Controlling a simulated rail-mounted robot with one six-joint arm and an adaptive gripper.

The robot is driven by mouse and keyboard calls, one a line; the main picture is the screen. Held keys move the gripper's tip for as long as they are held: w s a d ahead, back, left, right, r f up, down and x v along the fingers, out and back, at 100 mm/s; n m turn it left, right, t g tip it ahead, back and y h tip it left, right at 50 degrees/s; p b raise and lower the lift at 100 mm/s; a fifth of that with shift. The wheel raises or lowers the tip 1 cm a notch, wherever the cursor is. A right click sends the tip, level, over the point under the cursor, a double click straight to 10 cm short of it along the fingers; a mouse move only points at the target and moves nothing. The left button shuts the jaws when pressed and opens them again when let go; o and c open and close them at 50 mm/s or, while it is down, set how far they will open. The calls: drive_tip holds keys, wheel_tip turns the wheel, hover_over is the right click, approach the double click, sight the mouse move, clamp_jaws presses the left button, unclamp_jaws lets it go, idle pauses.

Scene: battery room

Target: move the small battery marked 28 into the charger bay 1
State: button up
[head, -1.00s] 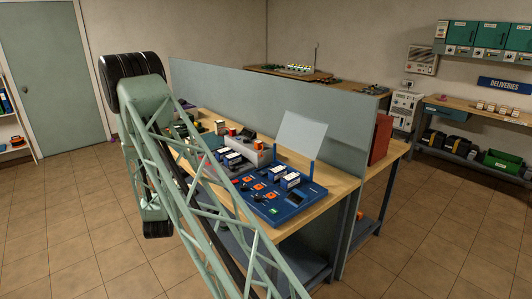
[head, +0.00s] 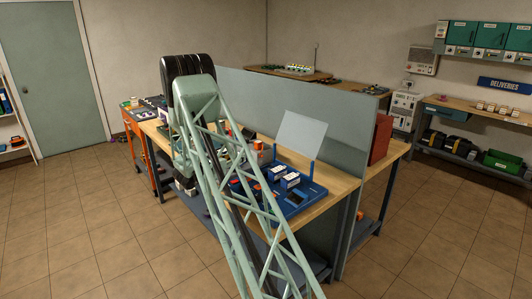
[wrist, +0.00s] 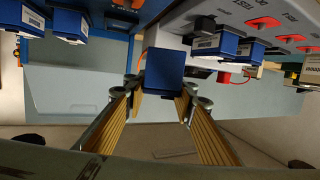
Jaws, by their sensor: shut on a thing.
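In the wrist view my gripper (wrist: 161,92) is shut on a blue block-shaped battery (wrist: 165,70), gripped between the two fingertips. No number can be read on the face that shows, so I cannot confirm the 28. In the head view the gripper and battery are hidden behind my arm. A blue board (head: 311,198) with white-and-blue batteries (head: 290,180) standing on it is on the bench; I cannot tell which bay is 1. In the wrist view a grey unit (wrist: 235,20) with orange-red controls and blue batteries (wrist: 240,48) is at upper right.
A grey partition (head: 345,125) stands along the back of the wooden bench (head: 345,187). A tilted pale panel (head: 301,136) rises behind the blue board. White-and-blue batteries (wrist: 70,25) stand at upper left in the wrist view. Open tiled floor (head: 440,225) lies right of the bench.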

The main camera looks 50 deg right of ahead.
drive_tip(key=s+d+m+g, duration=0.3)
drive_tip(key=s+d+g, duration=0.2)
drive_tip(key=s+d, duration=0.3)
drive_tip(key=d+r, duration=0.1)
drive_tip(key=d, duration=0.3)
drive_tip(key=shift+s+d+m, duration=0.25)
drive_tip(key=shift+s+m, duration=0.15)
drive_tip(key=shift+f, duration=0.35)
drive_tip(key=shift+f+b, duration=1.45)
drive_tip(key=shift+f, duration=1.1)
drive_tip(key=shift+a, duration=0.1)
drive_tip(key=shift+f, duration=0.65)
idle(0.4)
drive_tip(key=o, duration=0.9)
